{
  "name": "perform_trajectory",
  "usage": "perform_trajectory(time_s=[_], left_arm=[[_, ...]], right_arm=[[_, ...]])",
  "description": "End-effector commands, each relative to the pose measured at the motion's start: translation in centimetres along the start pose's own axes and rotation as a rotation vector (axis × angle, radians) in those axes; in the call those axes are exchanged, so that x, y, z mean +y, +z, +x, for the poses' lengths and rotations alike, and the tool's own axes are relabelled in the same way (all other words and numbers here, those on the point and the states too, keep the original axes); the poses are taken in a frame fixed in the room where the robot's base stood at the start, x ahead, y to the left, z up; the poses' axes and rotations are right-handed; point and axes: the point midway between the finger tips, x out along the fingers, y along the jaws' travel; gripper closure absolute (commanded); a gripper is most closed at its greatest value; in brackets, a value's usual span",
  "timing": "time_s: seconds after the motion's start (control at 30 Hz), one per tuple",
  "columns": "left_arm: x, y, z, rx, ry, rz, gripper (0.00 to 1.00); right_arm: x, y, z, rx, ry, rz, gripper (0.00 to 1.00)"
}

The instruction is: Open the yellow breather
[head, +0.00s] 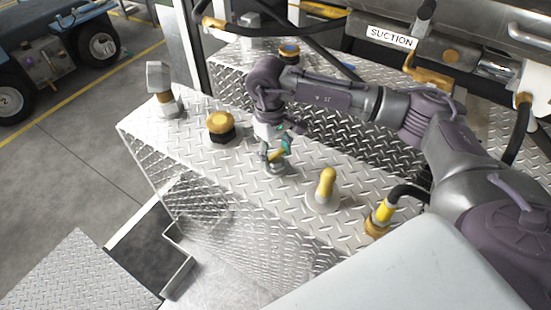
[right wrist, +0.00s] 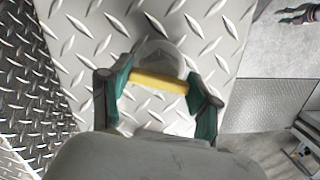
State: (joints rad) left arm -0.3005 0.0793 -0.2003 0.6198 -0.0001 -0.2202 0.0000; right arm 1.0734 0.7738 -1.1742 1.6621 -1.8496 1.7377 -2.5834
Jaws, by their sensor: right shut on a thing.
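A yellow bar-shaped handle (head: 277,155) sits on a round metal base on the diamond-plate top of the tank, in the middle of the head view; I take it to be the yellow breather. My right gripper (head: 273,145) reaches down to it from above. In the right wrist view the green fingertips of my right gripper (right wrist: 158,88) are shut on the two ends of the yellow handle (right wrist: 158,82). The handle lies crosswise over its round base (right wrist: 160,55). My left gripper is not in view.
On the same diamond-plate top (head: 195,150) stand a yellow-capped dark fitting (head: 220,122), a yellow rounded knob (head: 326,185), a yellow hose fitting (head: 381,215) and a tall metal bolt-like fitting (head: 160,85). A SUCTION label (head: 391,37) and pipes are behind.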

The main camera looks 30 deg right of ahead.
Motion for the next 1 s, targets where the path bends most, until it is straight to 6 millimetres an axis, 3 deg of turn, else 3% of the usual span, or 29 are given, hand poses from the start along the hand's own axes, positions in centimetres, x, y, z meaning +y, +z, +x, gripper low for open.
perform_trajectory(time_s=[0.03,0.13,0.47,0.5,0.63,1.0], left_arm=[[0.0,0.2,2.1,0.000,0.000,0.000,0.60],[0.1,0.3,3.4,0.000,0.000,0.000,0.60],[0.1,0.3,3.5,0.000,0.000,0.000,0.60],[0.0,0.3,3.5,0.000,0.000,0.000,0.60],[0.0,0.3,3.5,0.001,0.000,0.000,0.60],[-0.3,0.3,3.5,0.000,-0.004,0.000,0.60]], right_arm=[[0.2,-0.3,0.8,0.007,0.013,-0.072,0.72],[0.2,-0.3,0.6,0.008,0.031,-0.209,0.72],[0.1,-0.1,-0.1,0.003,0.039,-0.304,0.72],[0.1,-0.1,-0.1,0.002,0.039,-0.304,0.31],[0.1,-0.1,-0.1,0.002,0.039,-0.303,0.10],[0.1,-0.1,-0.2,0.003,0.038,-0.302,0.09]])
